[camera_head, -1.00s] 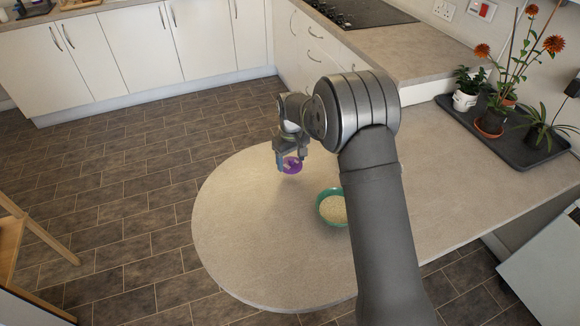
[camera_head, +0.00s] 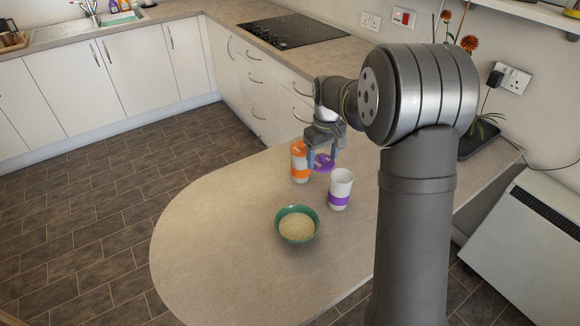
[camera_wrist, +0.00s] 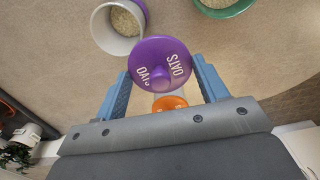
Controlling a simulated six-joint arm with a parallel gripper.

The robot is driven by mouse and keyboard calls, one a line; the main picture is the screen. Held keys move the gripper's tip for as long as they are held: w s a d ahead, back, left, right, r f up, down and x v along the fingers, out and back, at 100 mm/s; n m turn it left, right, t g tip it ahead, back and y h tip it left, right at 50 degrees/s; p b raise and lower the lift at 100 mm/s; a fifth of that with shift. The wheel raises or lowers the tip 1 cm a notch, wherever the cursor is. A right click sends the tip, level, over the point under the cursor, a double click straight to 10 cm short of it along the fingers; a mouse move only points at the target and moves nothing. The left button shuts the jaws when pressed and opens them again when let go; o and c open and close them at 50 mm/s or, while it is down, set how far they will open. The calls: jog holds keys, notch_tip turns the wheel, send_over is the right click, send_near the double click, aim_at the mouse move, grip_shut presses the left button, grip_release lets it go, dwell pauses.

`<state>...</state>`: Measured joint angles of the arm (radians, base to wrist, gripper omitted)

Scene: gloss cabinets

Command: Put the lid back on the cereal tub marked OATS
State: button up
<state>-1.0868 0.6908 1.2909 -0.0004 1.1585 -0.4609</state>
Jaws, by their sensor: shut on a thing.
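My gripper (camera_head: 324,154) is shut on a purple lid (camera_head: 322,163), holding it above the counter. In the wrist view the lid (camera_wrist: 160,62) shows white lettering, part of it reading OATS, between the two blue fingers. A white tub with a purple band (camera_head: 338,190) stands upright and open on the counter, just right of and nearer than the lid. The wrist view looks into this tub (camera_wrist: 117,27), which has pale flakes inside; it is beyond the lid, up and left. The tub's own marking cannot be read.
An upright tub with an orange band and orange lid (camera_head: 299,161) stands close behind the gripper, left of the held lid. A green bowl of pale flakes (camera_head: 297,224) stands nearer the front. The rounded counter end (camera_head: 205,240) is clear.

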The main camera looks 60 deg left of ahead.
jog(key=w+d+r+m, duration=0.2)
jog(key=w+d+r, duration=0.1)
jog(key=w+d, duration=0.15)
notch_tip(320, 180, down, 6)
jog(key=shift+w+f, duration=0.15)
jog(key=shift+f, duration=0.1)
jog(key=shift+f, duration=0.15)
dwell(2.1)
jog(key=o, duration=1.2)
notch_tip(320, 180, up, 7)
dwell(0.6)
